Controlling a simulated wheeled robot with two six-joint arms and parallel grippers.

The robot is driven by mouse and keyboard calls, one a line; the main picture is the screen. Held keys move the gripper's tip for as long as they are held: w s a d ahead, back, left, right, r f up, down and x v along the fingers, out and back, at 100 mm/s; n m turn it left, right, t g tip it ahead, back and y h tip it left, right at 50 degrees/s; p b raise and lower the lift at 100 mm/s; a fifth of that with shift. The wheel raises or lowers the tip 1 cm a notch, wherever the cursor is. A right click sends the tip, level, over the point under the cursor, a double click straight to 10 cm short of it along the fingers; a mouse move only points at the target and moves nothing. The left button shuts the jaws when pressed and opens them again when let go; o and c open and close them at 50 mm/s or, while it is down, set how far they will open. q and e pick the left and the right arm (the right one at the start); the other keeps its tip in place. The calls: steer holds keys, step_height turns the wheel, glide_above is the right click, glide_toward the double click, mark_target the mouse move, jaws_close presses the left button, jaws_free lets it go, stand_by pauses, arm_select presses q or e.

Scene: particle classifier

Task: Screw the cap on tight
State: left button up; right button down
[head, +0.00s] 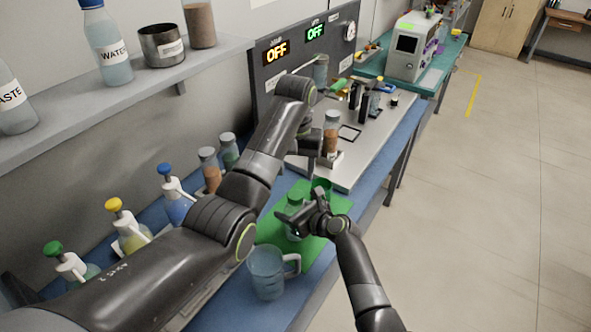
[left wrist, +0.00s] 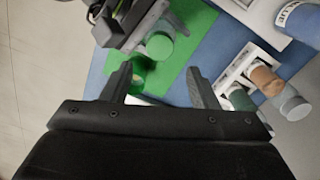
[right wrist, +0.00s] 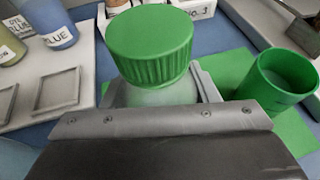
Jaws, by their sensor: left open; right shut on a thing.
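A clear bottle (head: 293,226) with a ribbed green cap (right wrist: 150,45) stands upright at the green mat (head: 268,232). The cap sits on the bottle's mouth; how tight it is cannot be told. My right gripper (right wrist: 158,90) is shut on the bottle's body, below the cap. The cap also shows in the left wrist view (left wrist: 159,46). My left gripper (left wrist: 160,72) is open and empty above the mat, with the cap beyond its fingertips. In the head view my left arm partly hides its fingers.
An open green cup (right wrist: 275,85) stands on the mat beside the bottle. A glass beaker (head: 267,274) stands at the front of the blue table.

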mark_target(295, 194)
arm_select(q)
steer(key=shift+f, duration=4)
steer(key=c, duration=1.1)
steer(key=o, duration=1.2)
steer(key=shift+c, duration=0.2)
step_height(295, 194, up, 8)
steer(key=shift+f, duration=0.25)
